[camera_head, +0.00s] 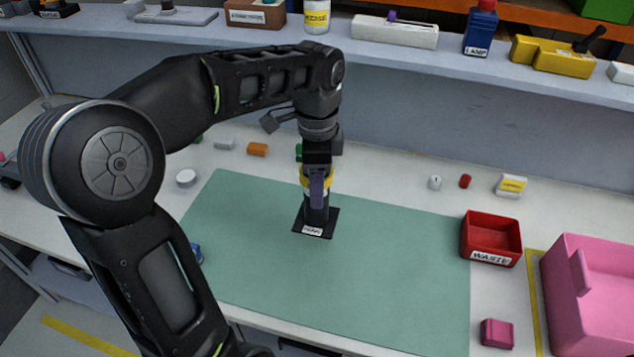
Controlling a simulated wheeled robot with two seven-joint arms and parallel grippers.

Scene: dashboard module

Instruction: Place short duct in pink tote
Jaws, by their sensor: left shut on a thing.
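My left gripper (317,190) points down over the green mat and is shut on a black piece. The black piece has a square flange with a white label (313,230) at its bottom and looks like the short duct; the label is too small to read. Its upper part is hidden by the gripper. I cannot tell whether the flange touches the mat or hangs just above it. The pink tote (572,318) stands at the right edge, partly cut off, well to the right of the gripper. My right gripper is not in view.
The green mat (400,260) is mostly clear. A red waste bin (491,258) stands between the duct and the tote, with a pink block (497,333) in front. Small parts line the mat's back edge. A shelf (400,65) with several items runs behind.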

